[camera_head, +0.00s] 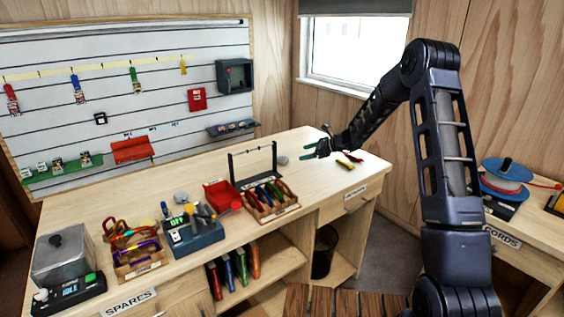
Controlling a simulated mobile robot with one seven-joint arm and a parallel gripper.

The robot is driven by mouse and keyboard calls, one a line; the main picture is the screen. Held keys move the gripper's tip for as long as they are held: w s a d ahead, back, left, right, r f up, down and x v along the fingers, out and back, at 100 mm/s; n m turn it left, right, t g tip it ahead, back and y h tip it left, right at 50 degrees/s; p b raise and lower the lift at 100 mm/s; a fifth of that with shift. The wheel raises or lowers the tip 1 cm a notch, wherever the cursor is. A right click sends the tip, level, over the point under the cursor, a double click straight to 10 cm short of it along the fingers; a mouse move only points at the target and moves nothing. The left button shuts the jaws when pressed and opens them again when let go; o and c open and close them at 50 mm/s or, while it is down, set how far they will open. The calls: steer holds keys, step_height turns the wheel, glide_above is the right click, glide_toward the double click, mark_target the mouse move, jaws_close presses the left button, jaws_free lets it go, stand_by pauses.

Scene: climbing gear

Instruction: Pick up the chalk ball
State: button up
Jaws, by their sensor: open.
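My gripper (309,151) is open, with no object visible between its fingers. It is over the right part of the workbench (330,182), with its fingers pointing left. A small pale grey rounded thing (282,160) lies on the bench just left of the fingertips, apart from them. A second grey rounded thing (181,197) sits further left, behind the device with the green display. Either could be the chalk ball; both are too small to tell.
Small red and yellow items (348,161) lie right of the gripper. The bench front right is clear. The grey device (192,238) stands left.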

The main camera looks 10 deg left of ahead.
mark_target(285, 160)
steer(key=w+f, duration=0.1)
steer(key=a+f+m, duration=0.1)
steer(key=f, duration=0.1)
steer(key=shift+w+a+t, duration=0.2)
steer(key=shift+w+t, duration=0.1)
steer(key=shift+w, duration=0.1)
steer(key=shift+m+y, duration=0.3)
steer(key=x, duration=0.5)
steer(key=shift+w+a+f, duration=0.1)
steer(key=shift+a+f, duration=0.05)
steer(key=shift+a, duration=0.15)
steer(key=shift+w+x, duration=0.15)
steer(key=shift+x, duration=1.1)
steer(key=shift+w+x, duration=0.1)
steer(key=shift+x, duration=1.2)
steer(key=shift+d+f, duration=0.1)
steer(key=shift+f, duration=0.05)
steer(key=c, duration=1.1)
